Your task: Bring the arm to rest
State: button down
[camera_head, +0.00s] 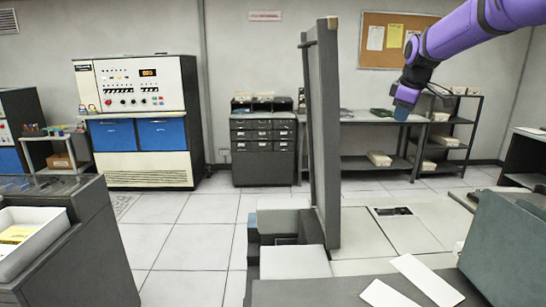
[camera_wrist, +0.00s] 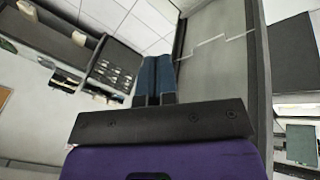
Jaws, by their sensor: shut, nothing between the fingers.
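My purple arm (camera_head: 470,32) reaches in from the top right of the head view and bends down at the wrist. My gripper (camera_head: 402,112) hangs in the air at its end, right of the tall grey upright panel (camera_head: 325,130). In the wrist view my gripper (camera_wrist: 155,62) shows two blue fingers side by side, pressed together with nothing between them. No held object shows in either view.
Two white cards (camera_head: 425,280) lie on a grey surface at the front. A white tray (camera_head: 30,240) with yellow cards stands at the left. A back table (camera_head: 365,118) and a shelf rack (camera_head: 455,130) stand behind the gripper. Open floor (camera_head: 185,240) lies left of the panel.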

jog(key=s+a+r+m, duration=0.1)
jog(key=s+r+m, duration=0.1)
jog(key=s, duration=0.5)
jog(key=s+a+r+m, duration=0.1)
jog(key=s+a+r, duration=0.1)
jog(key=s, duration=0.4)
jog(key=s+a+f+m, duration=0.1)
jog(key=s+f+m, duration=0.1)
jog(key=s, duration=0.8)
jog(key=s+a+f+m, duration=0.1)
jog(key=s+f+m, duration=0.2)
jog(key=s, duration=0.8)
jog(key=s+f+m, duration=0.2)
jog(key=s+f, duration=0.2)
jog(key=s, duration=0.6)
jog(key=shift+s+a+m+t, duration=0.2)
jog(key=shift+a+m+t, duration=0.1)
jog(key=shift+a, duration=0.1)
